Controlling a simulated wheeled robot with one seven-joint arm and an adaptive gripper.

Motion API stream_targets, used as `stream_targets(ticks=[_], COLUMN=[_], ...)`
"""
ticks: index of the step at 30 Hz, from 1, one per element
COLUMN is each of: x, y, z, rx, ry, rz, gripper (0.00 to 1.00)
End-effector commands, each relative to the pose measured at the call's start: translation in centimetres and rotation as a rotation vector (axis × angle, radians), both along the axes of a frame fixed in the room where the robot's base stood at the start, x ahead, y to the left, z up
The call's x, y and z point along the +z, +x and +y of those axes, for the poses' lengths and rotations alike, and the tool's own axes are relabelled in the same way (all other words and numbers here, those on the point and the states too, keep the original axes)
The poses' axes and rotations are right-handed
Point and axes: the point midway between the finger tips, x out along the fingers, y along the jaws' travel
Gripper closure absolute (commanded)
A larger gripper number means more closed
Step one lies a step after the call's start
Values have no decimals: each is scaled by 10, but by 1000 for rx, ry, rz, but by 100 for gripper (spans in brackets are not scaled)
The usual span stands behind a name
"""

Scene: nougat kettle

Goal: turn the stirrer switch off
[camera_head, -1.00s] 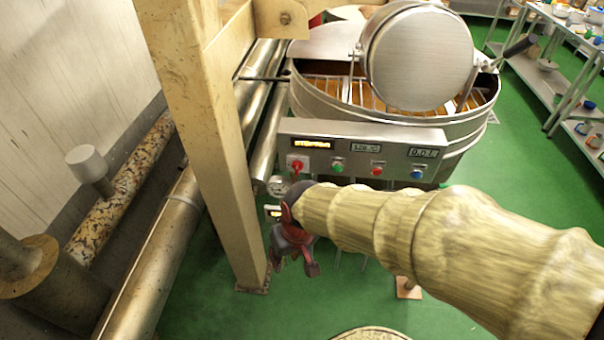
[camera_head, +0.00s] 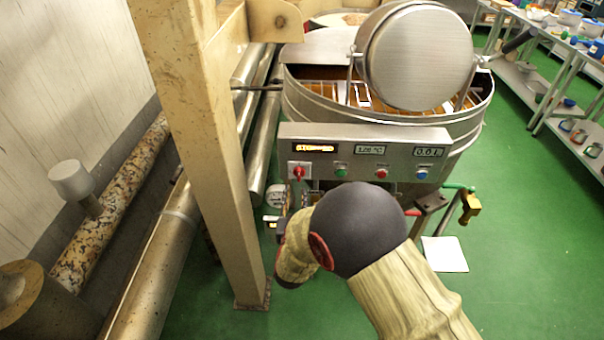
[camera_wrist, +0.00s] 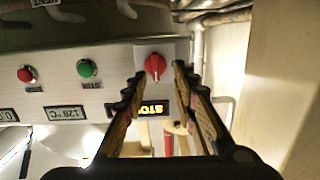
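The red rotary switch (camera_head: 299,173) sits on a white plate at the left end of the kettle's steel control panel (camera_head: 400,135). In the wrist view, which shows the panel upside down, the red switch (camera_wrist: 155,67) appears between and just beyond the fingertips. My gripper (camera_wrist: 158,76) is open, one finger on each side of the switch; contact cannot be told. In the head view my arm hides most of the gripper below the panel's left end. A lit yellow display (camera_head: 315,148) is above the switch; its text is hard to read.
Green (camera_head: 341,173), red (camera_head: 381,174) and blue (camera_head: 422,174) buttons line the panel to the right. The kettle (camera_head: 450,125) stands behind. A beige post (camera_head: 205,150) and pipes are close on the left. Green floor is open at right.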

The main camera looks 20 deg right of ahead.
Motion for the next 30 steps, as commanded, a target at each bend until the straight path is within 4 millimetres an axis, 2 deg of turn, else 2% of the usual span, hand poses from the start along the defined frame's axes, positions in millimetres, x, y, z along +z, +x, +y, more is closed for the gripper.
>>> stream_targets(ticks=[3, 6, 21, 30], x=[19, 24, 23, 24], y=[-1, 2, 64, 73], z=[-6, -8, -28, -31], rx=[-21, -24, -23, -22], ry=[-31, -43, -45, -45], rz=[-66, -86, -83, -82], gripper=[72, 72, 72, 72])
